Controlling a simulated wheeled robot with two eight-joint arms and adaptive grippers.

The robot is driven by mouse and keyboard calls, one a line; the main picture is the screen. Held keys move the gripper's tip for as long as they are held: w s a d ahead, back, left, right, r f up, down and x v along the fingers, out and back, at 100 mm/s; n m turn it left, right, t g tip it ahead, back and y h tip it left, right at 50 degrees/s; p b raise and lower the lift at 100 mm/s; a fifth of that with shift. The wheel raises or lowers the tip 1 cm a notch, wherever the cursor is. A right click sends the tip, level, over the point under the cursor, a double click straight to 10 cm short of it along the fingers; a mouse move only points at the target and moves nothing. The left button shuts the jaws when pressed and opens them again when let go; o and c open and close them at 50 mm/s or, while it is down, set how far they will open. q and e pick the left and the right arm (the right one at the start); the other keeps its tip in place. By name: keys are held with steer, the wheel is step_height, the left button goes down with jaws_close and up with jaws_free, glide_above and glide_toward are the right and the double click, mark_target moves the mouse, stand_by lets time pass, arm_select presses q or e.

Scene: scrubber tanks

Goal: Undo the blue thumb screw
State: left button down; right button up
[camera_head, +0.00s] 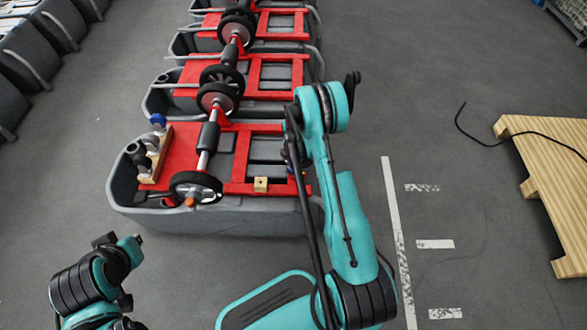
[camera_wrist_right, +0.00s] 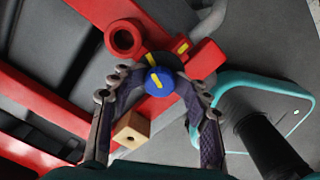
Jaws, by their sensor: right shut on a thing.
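The blue thumb screw (camera_wrist_right: 161,80) has a yellow stripe on its face and sits at the red fitting in the right wrist view. The two fingertips of my right gripper (camera_wrist_right: 159,84) are closed on its sides. A yellow mark (camera_wrist_right: 182,47) shows on the fitting just beyond the screw. In the head view only a sliver of blue (camera_head: 292,171) shows beside my right arm, at the near right of the red frame; the right gripper is hidden there. My left arm is at the lower left, and its gripper cannot be made out.
A red ring (camera_wrist_right: 125,38) and a wooden block with a hole (camera_wrist_right: 131,130) lie near the screw. The grey tank (camera_head: 225,219) carries a red frame, a wheeled shaft and a wooden rack of knobs.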

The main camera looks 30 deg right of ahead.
steer(key=shift+f+n, duration=0.1)
steer(key=shift+n, duration=0.6)
steer(key=n, duration=0.6)
steer(key=shift+n, duration=0.4)
steer(key=o, duration=0.6)
steer(key=shift+r+p, duration=1.25)
steer(key=shift+r, duration=1.35)
